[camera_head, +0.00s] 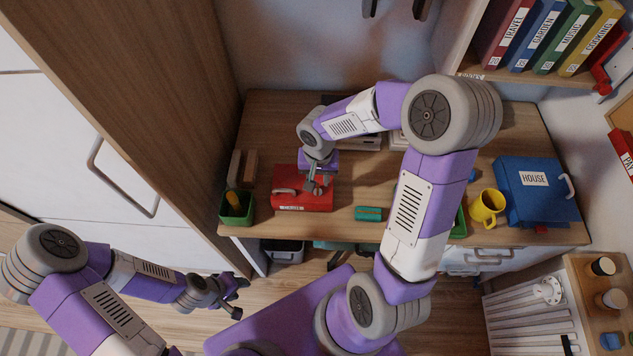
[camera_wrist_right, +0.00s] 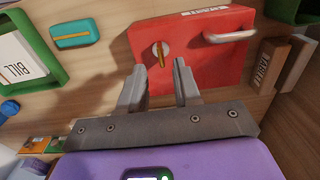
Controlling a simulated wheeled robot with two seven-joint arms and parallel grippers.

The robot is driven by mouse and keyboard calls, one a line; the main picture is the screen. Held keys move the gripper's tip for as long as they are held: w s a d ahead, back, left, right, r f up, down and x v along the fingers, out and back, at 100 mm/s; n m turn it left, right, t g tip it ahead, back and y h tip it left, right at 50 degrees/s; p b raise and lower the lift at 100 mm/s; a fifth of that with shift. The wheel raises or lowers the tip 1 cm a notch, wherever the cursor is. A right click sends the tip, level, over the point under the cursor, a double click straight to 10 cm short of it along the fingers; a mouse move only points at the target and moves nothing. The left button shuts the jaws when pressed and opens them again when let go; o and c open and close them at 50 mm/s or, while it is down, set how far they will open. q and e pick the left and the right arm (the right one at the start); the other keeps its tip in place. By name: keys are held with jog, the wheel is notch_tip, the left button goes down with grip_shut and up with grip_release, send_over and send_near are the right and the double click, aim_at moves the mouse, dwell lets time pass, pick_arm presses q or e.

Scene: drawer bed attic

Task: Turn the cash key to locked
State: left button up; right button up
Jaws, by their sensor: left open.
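The red cash box (camera_head: 290,203) lies on the desk with a pale handle and a white label on its edge. It fills the top of the right wrist view (camera_wrist_right: 215,62). The cash key (camera_wrist_right: 161,55) is a thin yellow bar on a round silver lock, pointing almost straight up and down in that view. My right gripper (camera_head: 319,187) is over the box. Its fingers (camera_wrist_right: 158,84) are apart and empty, with the key beyond them, a little apart from the tips. My left gripper (camera_head: 236,298) is open, low and away from the desk.
A green pen cup (camera_head: 237,212) and brown blocks stand left of the box. A teal case (camera_head: 369,214) lies to its right. A yellow mug (camera_head: 487,207) and blue house box (camera_head: 537,190) are further right. A tall wooden cabinet side (camera_head: 190,110) bounds the desk's left.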

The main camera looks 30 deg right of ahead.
aim_at(318, 187)
notch_tip(318, 187, down, 4)
jog(key=shift+f+b, duration=0.1)
jog(key=shift+b, duration=0.35)
grip_shut()
